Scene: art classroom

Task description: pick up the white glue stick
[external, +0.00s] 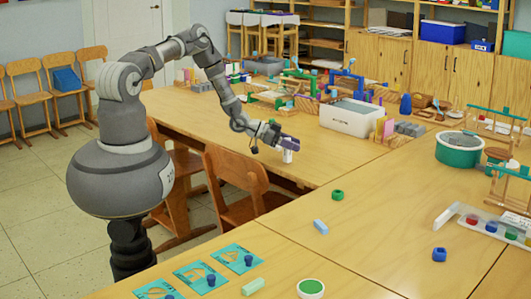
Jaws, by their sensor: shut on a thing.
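The white glue stick (287,157) is at the end of my arm, near the right front edge of the far wooden table. It looks upright, and its lower part shows below the fingers. My gripper (287,145) is shut on its upper part, which the fingers hide. I cannot tell from this view whether its bottom touches the tabletop or is slightly above it.
A white bin (350,123) stands behind my gripper on the far table (230,128). A wooden chair (235,175) stands below my forearm.

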